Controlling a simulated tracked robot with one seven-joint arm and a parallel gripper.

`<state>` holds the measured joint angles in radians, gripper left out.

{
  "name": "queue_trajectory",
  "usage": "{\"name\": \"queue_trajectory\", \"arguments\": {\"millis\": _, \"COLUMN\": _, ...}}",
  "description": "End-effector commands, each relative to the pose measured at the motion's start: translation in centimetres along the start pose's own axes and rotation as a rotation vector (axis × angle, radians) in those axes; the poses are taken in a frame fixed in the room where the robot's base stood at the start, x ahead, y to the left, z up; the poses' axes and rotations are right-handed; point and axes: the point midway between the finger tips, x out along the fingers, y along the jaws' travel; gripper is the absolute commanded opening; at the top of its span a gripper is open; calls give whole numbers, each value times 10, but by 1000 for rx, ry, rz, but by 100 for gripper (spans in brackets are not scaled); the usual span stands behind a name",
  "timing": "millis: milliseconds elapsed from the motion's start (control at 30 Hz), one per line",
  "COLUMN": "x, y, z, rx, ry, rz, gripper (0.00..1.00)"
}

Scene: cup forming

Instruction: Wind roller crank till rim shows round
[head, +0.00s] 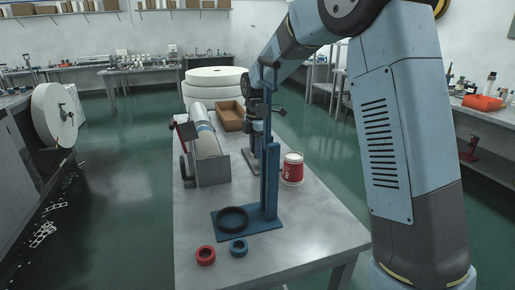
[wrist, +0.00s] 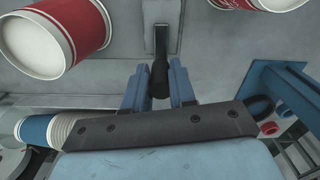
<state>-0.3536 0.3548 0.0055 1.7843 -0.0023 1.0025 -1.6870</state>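My gripper (wrist: 159,88) shows in the wrist view with its two blue fingers on either side of a dark crank handle (wrist: 160,79). The handle's dark arm runs up the picture against a grey metal plate (wrist: 190,35). In the head view the gripper is mostly hidden behind a blue post, near a grey machine (head: 250,158) on the table. A red and white cup (head: 292,168) stands right of the post. The cup's rim and the roller contact cannot be made out.
The metal table (head: 310,228) carries a blue stand (head: 270,185) with a black ring (head: 232,219), a red ring (head: 205,255), a blue ring (head: 238,247), a roll holder (head: 211,167) and a brown tray (head: 229,118). The table's front right is clear.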

Motion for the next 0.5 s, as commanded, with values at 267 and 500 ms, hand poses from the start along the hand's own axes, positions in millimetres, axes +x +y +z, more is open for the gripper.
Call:
{"name": "queue_trajectory", "arguments": {"millis": 267, "x": 0, "y": 0, "z": 0, "rx": 0, "ry": 0, "rz": 0, "gripper": 0}}
{"name": "queue_trajectory", "arguments": {"millis": 500, "x": 0, "y": 1, "z": 0, "rx": 9, "ry": 0, "rz": 0, "gripper": 0}}
